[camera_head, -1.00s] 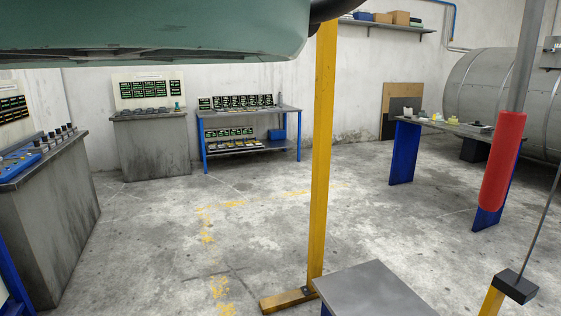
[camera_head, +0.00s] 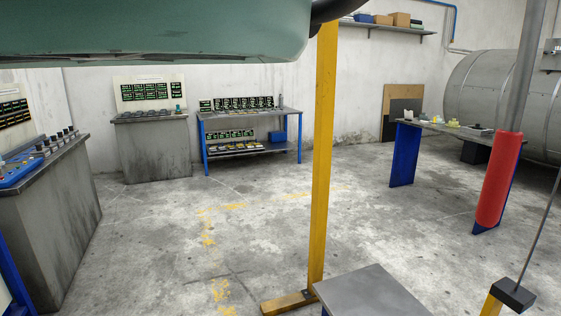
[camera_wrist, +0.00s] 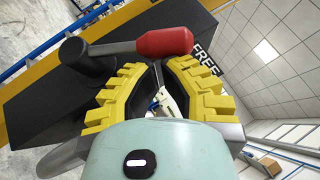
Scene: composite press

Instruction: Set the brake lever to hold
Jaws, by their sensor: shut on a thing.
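The brake lever (camera_wrist: 165,43) shows in the wrist view as a grey rod with a red grip, running from a black round pivot (camera_wrist: 86,62) on a dark panel (camera_wrist: 50,95). Its red end lies beside the white word FREE (camera_wrist: 206,60) on the panel edge. No HOLD mark shows. My gripper (camera_wrist: 161,66) has yellow ridged fingers, curved in around a small gap, with their tips at the lever's red grip. It is shut on the lever; the exact contact is partly hidden. My gripper is not visible in the head view.
The head view shows a yellow post (camera_head: 325,150), a grey-topped stand (camera_head: 372,295) and a red cylinder on a grey rod (camera_head: 499,180) at right. A thin rod rises from a black block (camera_head: 513,295). Consoles (camera_head: 150,148) stand behind. The middle floor is clear.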

